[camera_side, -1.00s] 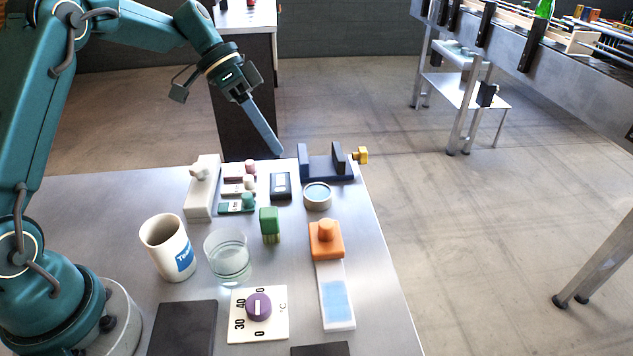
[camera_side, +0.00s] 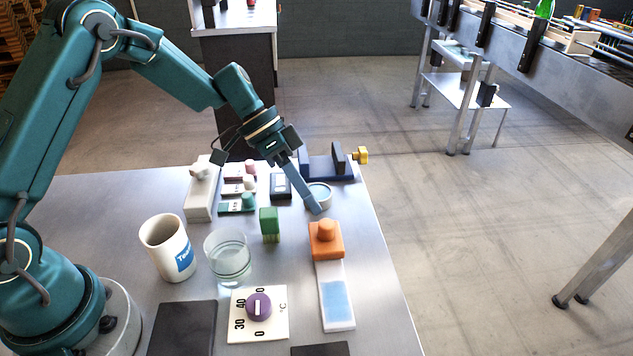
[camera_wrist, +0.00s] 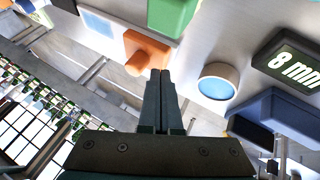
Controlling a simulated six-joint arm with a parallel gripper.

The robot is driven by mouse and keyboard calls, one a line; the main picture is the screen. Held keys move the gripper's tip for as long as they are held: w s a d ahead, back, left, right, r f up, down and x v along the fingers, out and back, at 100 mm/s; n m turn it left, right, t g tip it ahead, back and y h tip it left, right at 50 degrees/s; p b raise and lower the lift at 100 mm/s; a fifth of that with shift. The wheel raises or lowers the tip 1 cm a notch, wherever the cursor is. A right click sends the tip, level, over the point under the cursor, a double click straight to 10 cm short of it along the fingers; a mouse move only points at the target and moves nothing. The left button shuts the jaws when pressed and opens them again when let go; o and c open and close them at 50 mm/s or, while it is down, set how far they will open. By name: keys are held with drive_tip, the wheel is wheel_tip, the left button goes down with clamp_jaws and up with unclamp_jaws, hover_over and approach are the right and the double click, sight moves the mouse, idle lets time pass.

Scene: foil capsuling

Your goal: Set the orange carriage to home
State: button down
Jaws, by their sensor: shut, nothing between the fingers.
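The orange carriage (camera_side: 326,240), a block with a round knob on top, sits at the far end of a white track (camera_side: 336,312) with a light blue patch on its near part. In the wrist view the carriage (camera_wrist: 146,50) is just left of the fingertips. My gripper (camera_side: 318,210) is shut and empty, its fingers pointing down just behind the carriage's knob and a little above it. I see a small gap between fingertips and knob in the side view. In the wrist view the closed fingers (camera_wrist: 160,75) overlap the carriage's edge.
A round blue-topped dish (camera_side: 319,190) lies behind the fingers, and a green block (camera_side: 269,222) stands left of the carriage. A dark blue bracket (camera_side: 322,170) with a yellow knob is at the back. A glass (camera_side: 228,258), mug (camera_side: 168,247) and purple dial (camera_side: 259,306) stand nearer.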

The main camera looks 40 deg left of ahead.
drive_tip(key=shift+s+d, duration=0.35)
drive_tip(key=shift+d, duration=0.25)
drive_tip(key=shift+s+d, duration=0.15)
drive_tip(key=shift+d, duration=0.05)
drive_tip(key=s+d, duration=0.7)
drive_tip(key=shift+s+d, duration=0.3)
drive_tip(key=shift+s, duration=0.05)
drive_tip(key=w+a, duration=0.1)
drive_tip(key=a, duration=0.1)
drive_tip(key=w+a, duration=0.1)
drive_tip(key=a, duration=0.1)
drive_tip(key=shift+w+a, duration=0.1)
drive_tip(key=shift+w, duration=0.2)
drive_tip(key=v, duration=0.9)
drive_tip(key=shift+r, duration=0.5)
drive_tip(key=shift+s, duration=0.1)
